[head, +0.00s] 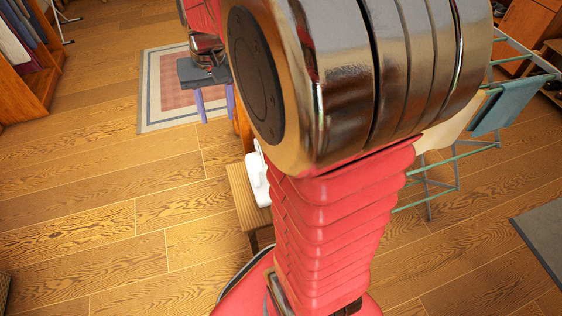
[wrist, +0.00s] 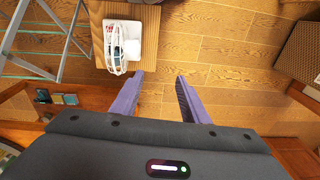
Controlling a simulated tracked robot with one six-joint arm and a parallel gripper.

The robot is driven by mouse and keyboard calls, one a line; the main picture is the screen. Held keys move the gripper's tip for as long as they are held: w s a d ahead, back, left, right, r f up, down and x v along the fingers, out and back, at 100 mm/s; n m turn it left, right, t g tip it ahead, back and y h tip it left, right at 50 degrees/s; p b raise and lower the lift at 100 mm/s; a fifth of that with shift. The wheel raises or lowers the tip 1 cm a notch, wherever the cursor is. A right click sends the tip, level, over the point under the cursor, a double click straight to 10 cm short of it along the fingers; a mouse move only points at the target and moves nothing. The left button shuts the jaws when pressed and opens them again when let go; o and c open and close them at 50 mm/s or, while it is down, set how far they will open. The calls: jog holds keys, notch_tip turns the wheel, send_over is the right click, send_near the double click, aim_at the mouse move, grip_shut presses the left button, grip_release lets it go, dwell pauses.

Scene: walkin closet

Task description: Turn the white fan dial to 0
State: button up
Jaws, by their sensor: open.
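The white fan (wrist: 121,44) stands on a slatted wooden bench (wrist: 149,30) at the upper left of the wrist view. In the head view only a white part of the fan (head: 257,180) shows beside my arm, on the bench (head: 240,200); my arm hides the rest. The fan's dial cannot be made out in either view. My gripper (wrist: 160,78) is open and empty, its purple fingers apart from the fan, which appears to their left in the wrist view. In the head view my gripper (head: 216,117) hangs beyond the bench, over the rug's area.
A drying rack (head: 457,150) with a teal cloth (head: 504,105) stands at the right of the head view. A bordered rug (head: 160,100) lies at the back left. A grey mat (head: 545,235) lies at right. Bare wooden floor (head: 100,200) is open at left.

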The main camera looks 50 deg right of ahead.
jog(key=s+a+r+n+t, duration=0.2)
jog(key=s+a+n, duration=0.1)
jog(key=s+a, duration=0.4)
jog(key=s+a+r+n+t, duration=0.2)
jog(key=s+a+n, duration=0.1)
jog(key=s+a, duration=0.4)
jog(key=shift+a, duration=0.6)
jog(key=shift+c, duration=0.3)
